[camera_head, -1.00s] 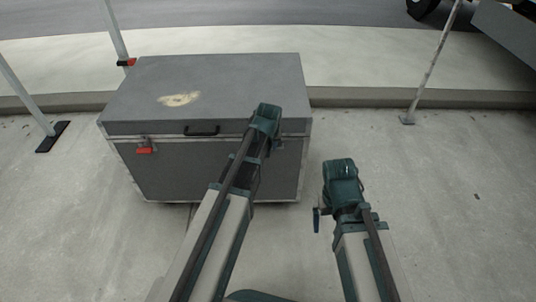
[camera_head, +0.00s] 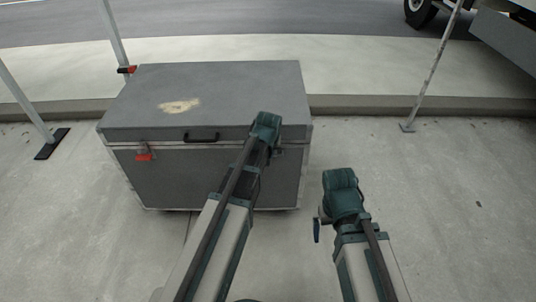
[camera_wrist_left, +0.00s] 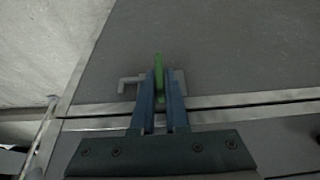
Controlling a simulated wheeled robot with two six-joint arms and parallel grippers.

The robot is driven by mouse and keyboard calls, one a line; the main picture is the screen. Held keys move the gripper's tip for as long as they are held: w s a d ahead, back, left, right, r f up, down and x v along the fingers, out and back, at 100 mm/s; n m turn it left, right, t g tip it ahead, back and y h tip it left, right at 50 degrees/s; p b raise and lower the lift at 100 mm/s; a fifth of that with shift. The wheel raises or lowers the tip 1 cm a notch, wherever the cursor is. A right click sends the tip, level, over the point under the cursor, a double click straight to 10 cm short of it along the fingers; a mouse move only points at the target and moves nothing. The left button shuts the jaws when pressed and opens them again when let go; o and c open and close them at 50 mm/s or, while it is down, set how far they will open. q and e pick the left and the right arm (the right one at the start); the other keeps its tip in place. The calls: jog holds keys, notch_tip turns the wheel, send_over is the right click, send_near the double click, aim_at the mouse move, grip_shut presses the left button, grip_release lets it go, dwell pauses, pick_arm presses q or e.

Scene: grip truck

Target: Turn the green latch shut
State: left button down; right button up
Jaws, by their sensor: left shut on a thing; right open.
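The green latch (camera_wrist_left: 158,66) shows in the left wrist view as a thin upright green strip on the grey case. My left gripper (camera_wrist_left: 159,80) is shut on it, with one blue finger on each side. A grey metal bracket (camera_wrist_left: 128,82) sticks out beside the fingers. In the head view my left gripper (camera_head: 272,150) is at the right part of the case's front (camera_head: 170,180), and my arm hides the green latch there. My right gripper (camera_head: 318,226) is open and empty, low and to the right of the case.
A red latch (camera_head: 143,156) hangs on the case's left front, and a black handle (camera_head: 201,137) is at its middle. Stands with poles (camera_head: 433,75) rise left and right of the case. A kerb (camera_head: 400,105) runs behind. The pavement at the right is clear.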

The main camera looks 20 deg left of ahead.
pick_arm(q)
jog(key=shift+s+a+f+n+t+h+b, duration=0.2)
jog(key=shift+n+t+h+b, duration=0.75)
jog(key=shift+h+b, duration=2.2)
jog(key=shift+a+f+n+t+h+b, duration=0.45)
jog(key=shift+t+h+b, duration=1.2)
jog(key=shift+b, duration=2.6)
jog(key=shift+s+f+n+t+h+b, duration=0.15)
jog(key=shift+n+t+h+b, duration=0.7)
jog(key=shift+h+b, duration=2.45)
jog(key=shift+y+b, duration=0.3)
jog(key=shift+b, duration=0.1)
jog(key=c, duration=0.9)
grip_release()
jog(key=shift+w, duration=0.1)
jog(key=v, duration=1.4)
jog(key=shift+d+r, duration=0.1)
